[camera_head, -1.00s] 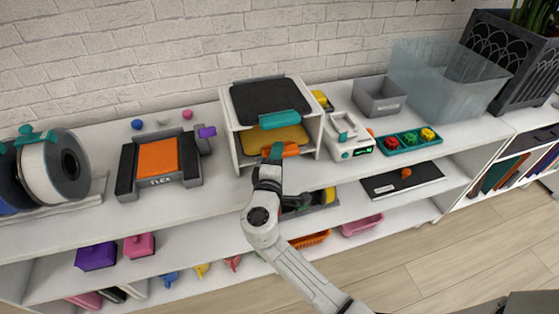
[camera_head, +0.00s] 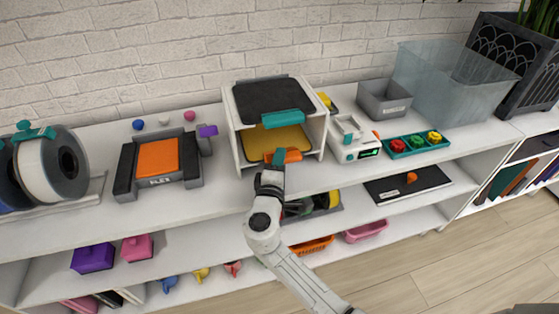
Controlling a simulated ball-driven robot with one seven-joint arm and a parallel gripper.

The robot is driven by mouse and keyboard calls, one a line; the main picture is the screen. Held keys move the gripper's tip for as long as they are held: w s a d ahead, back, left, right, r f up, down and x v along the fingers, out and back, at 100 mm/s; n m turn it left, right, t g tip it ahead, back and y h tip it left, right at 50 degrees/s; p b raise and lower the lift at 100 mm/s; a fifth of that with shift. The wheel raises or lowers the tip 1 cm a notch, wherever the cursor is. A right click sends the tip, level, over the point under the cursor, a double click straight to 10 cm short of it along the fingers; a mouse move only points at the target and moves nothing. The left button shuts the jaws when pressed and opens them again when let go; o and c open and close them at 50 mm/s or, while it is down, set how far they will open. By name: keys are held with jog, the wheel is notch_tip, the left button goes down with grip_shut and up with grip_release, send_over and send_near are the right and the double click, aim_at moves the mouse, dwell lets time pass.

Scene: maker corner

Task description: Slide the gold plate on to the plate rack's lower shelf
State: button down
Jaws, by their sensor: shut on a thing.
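The gold plate (camera_head: 278,140) lies in the lower level of the white plate rack (camera_head: 239,155), with an orange handle (camera_head: 292,155) at its front edge. A black plate (camera_head: 272,98) with a teal handle (camera_head: 284,118) is on the rack's upper level and hides the gold plate's rear part. My gripper (camera_head: 275,162) is at the front of the rack, shut on the gold plate's orange handle. The exact finger contact is small and partly hidden by my wrist.
Left of the rack stands a dark machine with an orange plate (camera_head: 158,157). A white device (camera_head: 353,138) stands close on the right, then a teal tray (camera_head: 416,146) with coloured knobs. A black plate (camera_head: 407,184) lies on the shelf below. The worktop in front is clear.

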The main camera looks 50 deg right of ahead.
grip_release()
dwell(0.8)
jog(key=shift+f+b, duration=0.7)
jog(key=shift+b, duration=0.1)
jog(key=shift+s+f, duration=0.1)
jog(key=shift+f, duration=0.05)
jog(key=shift+c, duration=0.4)
jog(key=shift+s, duration=0.1)
jog(key=shift+s+a+f, duration=0.1)
jog(key=shift+s+a, duration=0.15)
jog(key=shift+s, duration=0.05)
jog(key=shift+c, duration=0.3)
jog(key=shift+s, duration=0.1)
jog(key=shift+s+a, duration=0.2)
jog(key=shift+s+a, duration=0.2)
jog(key=shift+s, duration=0.1)
